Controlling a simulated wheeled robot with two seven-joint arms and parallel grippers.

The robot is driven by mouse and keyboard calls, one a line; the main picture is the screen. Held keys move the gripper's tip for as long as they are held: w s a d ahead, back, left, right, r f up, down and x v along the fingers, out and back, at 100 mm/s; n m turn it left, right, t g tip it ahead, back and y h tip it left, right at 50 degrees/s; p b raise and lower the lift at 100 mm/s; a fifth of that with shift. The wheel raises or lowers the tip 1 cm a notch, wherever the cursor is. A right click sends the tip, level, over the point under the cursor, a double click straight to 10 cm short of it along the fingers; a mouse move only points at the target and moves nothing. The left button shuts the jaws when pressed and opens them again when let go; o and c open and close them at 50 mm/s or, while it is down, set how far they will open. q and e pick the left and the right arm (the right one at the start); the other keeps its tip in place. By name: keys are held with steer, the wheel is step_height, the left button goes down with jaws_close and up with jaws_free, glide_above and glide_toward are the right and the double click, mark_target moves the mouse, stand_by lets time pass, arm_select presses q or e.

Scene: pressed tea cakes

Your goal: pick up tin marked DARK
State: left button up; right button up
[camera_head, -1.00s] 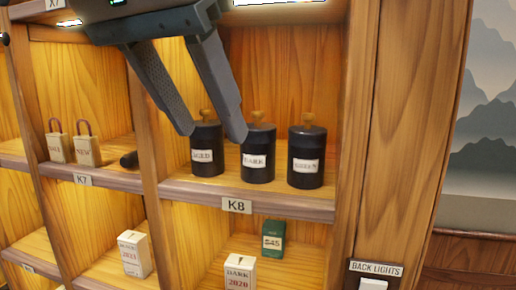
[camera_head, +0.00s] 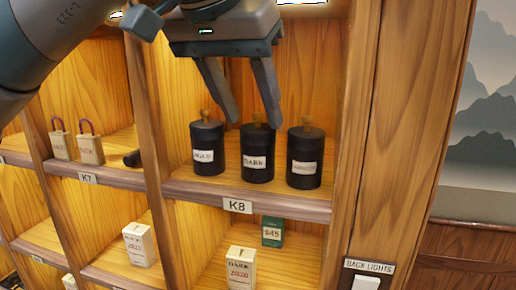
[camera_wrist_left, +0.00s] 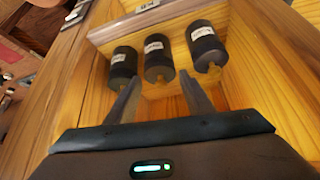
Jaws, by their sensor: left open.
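The black tin marked DARK (camera_head: 257,155) stands upright in the middle of three tins on the K8 shelf. It has a white label and a wooden knob. My left gripper (camera_head: 255,124) is open and empty, its fingers pointing down at the row of tins. In the left wrist view, the middle tin (camera_wrist_left: 158,60) lies between and beyond the open fingertips (camera_wrist_left: 160,85). I see no contact with it. My right gripper is not in view.
A black tin (camera_head: 207,150) stands close on the left and another (camera_head: 305,158) close on the right. Wooden dividers (camera_head: 345,120) flank the compartment. Small boxes, one marked DARK (camera_head: 240,268), stand on the shelf below.

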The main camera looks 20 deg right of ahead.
mark_target(258, 127)
arm_select(q)
steer(key=shift+p+x, duration=0.7)
steer(key=shift+x, duration=1.2)
steer(key=shift+w+d+f, duration=0.25)
steer(key=shift+f, duration=0.3)
steer(key=c, duration=0.7)
